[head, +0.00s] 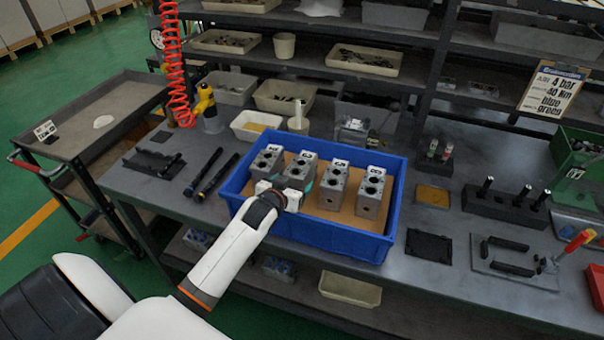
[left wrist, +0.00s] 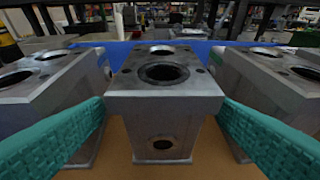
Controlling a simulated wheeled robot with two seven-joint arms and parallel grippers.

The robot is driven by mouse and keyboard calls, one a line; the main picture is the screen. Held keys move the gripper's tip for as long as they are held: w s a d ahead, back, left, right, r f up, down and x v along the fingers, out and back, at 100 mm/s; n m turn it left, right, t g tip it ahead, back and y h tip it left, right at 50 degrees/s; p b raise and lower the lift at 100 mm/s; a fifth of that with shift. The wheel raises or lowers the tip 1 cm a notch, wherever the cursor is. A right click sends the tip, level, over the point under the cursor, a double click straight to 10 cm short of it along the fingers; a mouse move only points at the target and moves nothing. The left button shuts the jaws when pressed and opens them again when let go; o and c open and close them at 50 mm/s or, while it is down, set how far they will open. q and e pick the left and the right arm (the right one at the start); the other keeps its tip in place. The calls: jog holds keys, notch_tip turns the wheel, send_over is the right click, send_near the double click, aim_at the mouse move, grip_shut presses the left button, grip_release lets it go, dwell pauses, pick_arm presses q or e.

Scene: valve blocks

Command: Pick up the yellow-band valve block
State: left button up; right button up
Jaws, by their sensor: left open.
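Several grey metal valve blocks stand upright in a blue tray (head: 335,238) on the bench. They are the far-left block (head: 266,160), the second block (head: 299,171), the third block (head: 334,185) and the far-right block (head: 371,193). I cannot make out a yellow band on any of them. My left gripper (head: 287,192) is open at the second block, partly covering its lower front. In the left wrist view its teal fingers (left wrist: 160,125) stand apart on either side of a middle block (left wrist: 163,105), with a gap at each side. My right gripper is not in view.
Neighbouring blocks (left wrist: 50,85) and (left wrist: 265,85) stand close outside each finger. The tray's blue walls surround the blocks. Black tools (head: 212,172) lie left of the tray, and a black plate (head: 429,246) lies to its right. Shelves with bins are behind.

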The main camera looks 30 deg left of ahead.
pick_arm(q)
jog(key=p+x, duration=0.1)
jog(key=x, duration=0.4)
jog(key=shift+d, duration=0.1)
grip_shut()
jog(key=shift+w+r, duration=0.1)
jog(key=shift+r, duration=0.15)
